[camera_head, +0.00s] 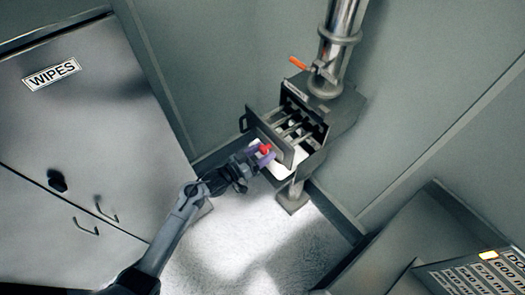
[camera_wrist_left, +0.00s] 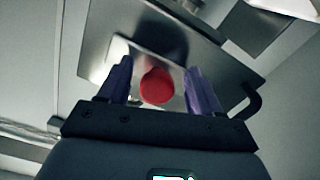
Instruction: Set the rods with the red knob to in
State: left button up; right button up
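The red knob (camera_head: 265,149) sits on the front plate (camera_head: 272,133) of the sifter's pulled-out rod drawer. The metal rods (camera_head: 294,131) run from behind that plate into the sifter housing (camera_head: 331,128). My left gripper (camera_head: 262,158) is at the front plate, its purple fingers around the knob. In the left wrist view the red knob (camera_wrist_left: 157,86) lies between the two fingers (camera_wrist_left: 160,88), with a visible gap on both sides. The gripper looks open there. The front plate (camera_wrist_left: 165,40) is behind the knob. My right gripper is in neither view.
A grey cabinet (camera_head: 75,120) labelled WIPES stands at the left. A vertical metal pipe (camera_head: 340,35) and an orange-handled lever (camera_head: 298,63) are above the housing. A labelled panel (camera_head: 475,275) is at lower right. The floor (camera_head: 235,235) in front is clear.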

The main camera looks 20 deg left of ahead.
pick_arm(q)
jog(key=shift+w+r, duration=0.15)
jog(key=shift+r, duration=0.1)
jog(key=v, duration=1)
jog(key=shift+s+a+b, duration=0.2)
jog(key=shift+s+b, duration=0.15)
jog(key=shift+f, duration=0.15)
jog(key=s+d+f+g+y, duration=0.1)
jog(key=s+d+f+g, duration=0.15)
jog(key=s+d, duration=0.55)
jog(key=s+a+r+g+y, duration=0.2)
jog(key=s+a+g+y, duration=0.2)
jog(key=s+g+y, duration=0.7)
jog(key=s+r+t+h+p, duration=0.1)
jog(key=s+r+h+p, duration=0.2)
jog(key=r+p, duration=1.2)
jog(key=shift+s+a+h, duration=0.25)
jog(key=shift+s+h, duration=0.15)
jog(key=shift+s, duration=0.35)
